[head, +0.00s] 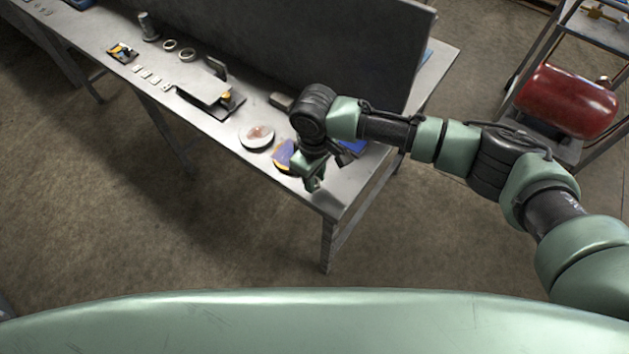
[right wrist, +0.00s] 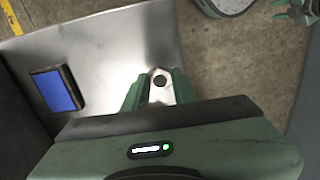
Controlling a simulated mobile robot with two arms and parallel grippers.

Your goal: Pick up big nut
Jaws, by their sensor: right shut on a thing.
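My right gripper (head: 313,184) is low over the near right end of the grey metal table (head: 352,190). In the right wrist view its two green fingers (right wrist: 157,92) point away from the camera. They are shut on a small dark round piece, which I take to be the big nut (right wrist: 160,80). The nut's hole and sides are not clear, and I cannot tell whether it touches the table. In the head view the gripper hides it. Part of a green gripper, apparently my left one (right wrist: 293,12), shows at the top right of the right wrist view; its jaws are unclear.
A blue-faced box (right wrist: 57,90) lies on the table beside the gripper. A round white dish (head: 256,137) and a purple and yellow item (head: 284,154) are close by. A dark upright panel (head: 330,45) stands behind. A red tank (head: 568,100) rests on a rack at right.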

